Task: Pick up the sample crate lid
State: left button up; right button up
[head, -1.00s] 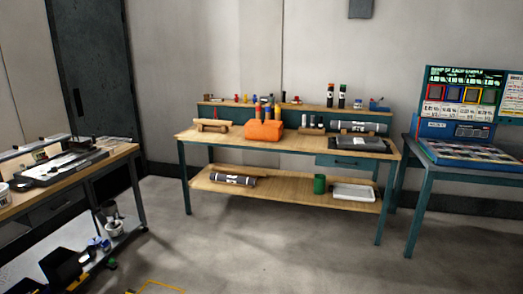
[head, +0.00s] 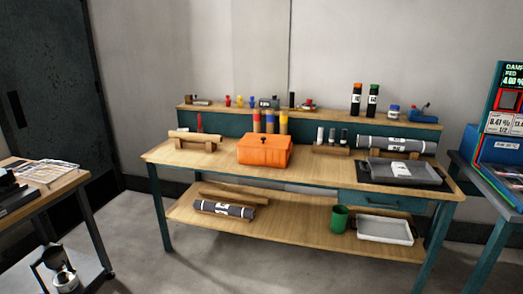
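An orange crate (head: 264,153) stands on the wooden workbench (head: 215,163), left of the bench's middle. Its top looks covered by an orange lid (head: 265,141), but the seam between lid and crate is too small to make out clearly. Several colored tubes stand close behind it. Neither of my grippers shows in the head view.
The bench's lower shelf (head: 290,235) holds a grey roll (head: 224,209), a green cup (head: 339,218) and a white tray (head: 385,230). Side tables flank the bench. Floor in front looks clear.

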aim_at(254, 139)
jog(key=i, duration=1.25)
jog(key=i+j+z, duration=0.1)
jog(key=i, duration=1.2)
